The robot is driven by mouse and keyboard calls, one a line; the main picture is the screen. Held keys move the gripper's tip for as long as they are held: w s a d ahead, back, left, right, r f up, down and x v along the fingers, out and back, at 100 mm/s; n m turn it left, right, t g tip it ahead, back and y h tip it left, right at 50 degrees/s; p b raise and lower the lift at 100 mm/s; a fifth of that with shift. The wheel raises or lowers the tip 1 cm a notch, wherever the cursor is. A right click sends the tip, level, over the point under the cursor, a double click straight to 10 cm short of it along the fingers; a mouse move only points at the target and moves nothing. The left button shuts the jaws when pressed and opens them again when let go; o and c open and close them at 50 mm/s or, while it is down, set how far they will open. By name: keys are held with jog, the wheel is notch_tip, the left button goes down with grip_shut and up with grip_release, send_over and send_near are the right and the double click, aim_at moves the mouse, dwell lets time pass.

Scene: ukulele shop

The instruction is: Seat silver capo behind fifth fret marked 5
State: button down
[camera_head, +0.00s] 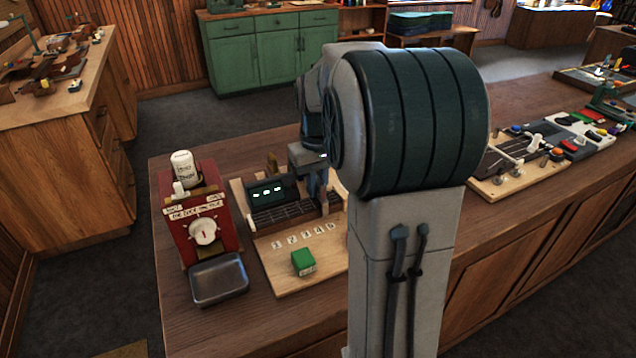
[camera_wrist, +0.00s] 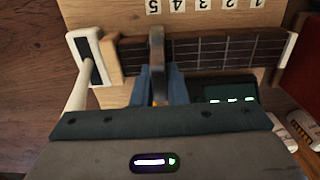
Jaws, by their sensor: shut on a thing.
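My gripper (camera_wrist: 159,78) has its blue fingers shut on the silver capo (camera_wrist: 157,48), a narrow grey bar. In the wrist view the capo lies across the dark fretted neck (camera_wrist: 215,52), roughly in line with the label 5 (camera_wrist: 153,6). I cannot tell whether it touches the strings or hovers just above them. In the head view the neck (camera_head: 285,215) lies on a pale board, and my gripper (camera_head: 318,190) is over its right part; my arm hides the far right end. The capo is not clear there.
Number labels (camera_head: 305,236) run along the board (camera_head: 285,284), with a green block (camera_head: 303,262) in front. A dark box with lit marks (camera_head: 265,194) stands behind the neck. A red dial box (camera_head: 180,228) and metal tray (camera_head: 218,279) are left. A white handled frame (camera_wrist: 90,58) stands near the neck's end.

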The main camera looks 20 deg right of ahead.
aim_at(318, 178)
jog(key=shift+f+b, duration=0.45)
jog(key=shift+f, duration=0.2)
jog(key=c, duration=1.7)
grip_release()
jog(key=shift+r, duration=0.2)
notch_tip(318, 178, up, 11)
jog(key=p, duration=0.9)
jog(key=shift+f, duration=0.1)
